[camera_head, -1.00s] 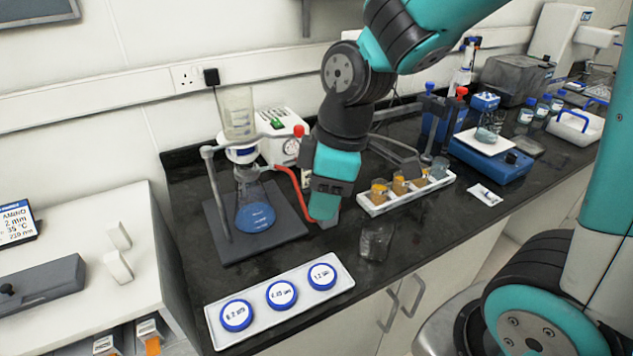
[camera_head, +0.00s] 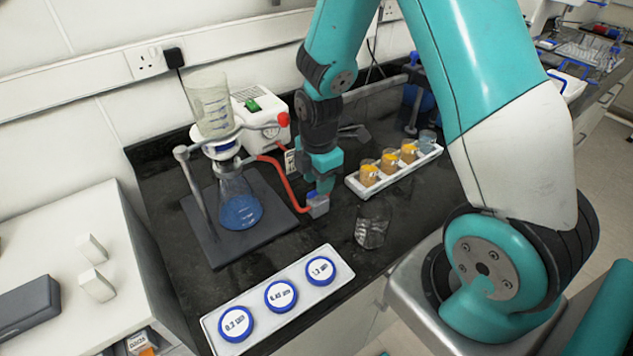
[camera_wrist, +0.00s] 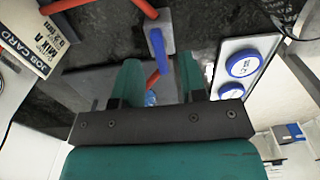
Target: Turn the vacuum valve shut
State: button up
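The vacuum valve is a small grey block (camera_head: 318,206) on the red hose (camera_head: 287,180), on the dark bench right of the filter flask. In the wrist view the valve's blue lever (camera_wrist: 157,48) lies roughly in line with the red hose. My gripper (camera_head: 319,187) is just above the valve, pointing down, and its fingertips hide part of it. In the wrist view my gripper (camera_wrist: 160,72) is open, with one teal finger on each side of the lever's near end. I cannot tell whether either finger touches the lever.
The filter flask (camera_head: 240,208) stands on a dark base plate left of the valve. A glass beaker (camera_head: 372,228) is close on the right. A tray of blue-rimmed filter discs (camera_head: 262,318) lies in front. A white rack of amber jars (camera_head: 367,188) and a white pump (camera_head: 262,116) are behind.

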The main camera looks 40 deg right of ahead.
jog(key=shift+f, duration=1)
jog(key=shift+a, duration=0.1)
jog(key=shift+c, duration=0.4)
grip_shut()
